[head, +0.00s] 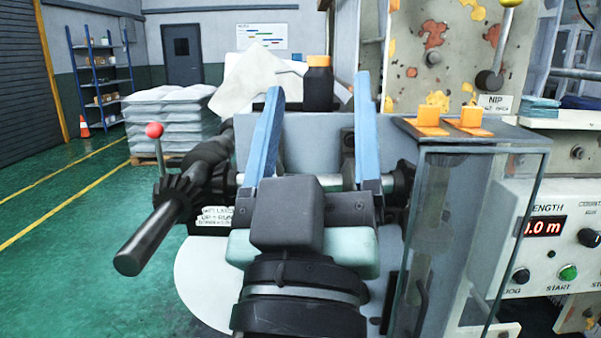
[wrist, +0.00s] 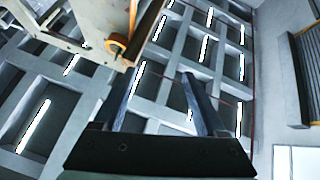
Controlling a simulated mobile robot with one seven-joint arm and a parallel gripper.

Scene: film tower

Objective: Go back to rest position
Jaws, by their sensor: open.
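My gripper (head: 317,105) is in the middle of the head view, with its two long blue fingers apart and pointing up. No object shows held between the fingers. Behind them in the head view stand a dark bottle with an orange cap (head: 319,84) and a white cloth or sheet (head: 258,82). In the wrist view my gripper (wrist: 165,90) is also open, and its fingers point toward the ceiling.
A machine with a clear guard (head: 461,240) and control panel (head: 560,245) stands close on the right. A lever with a red knob (head: 154,130) and black handle (head: 150,235) are at left. Wrapped sacks (head: 165,120) stand behind. Green floor (head: 70,220) is open at left.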

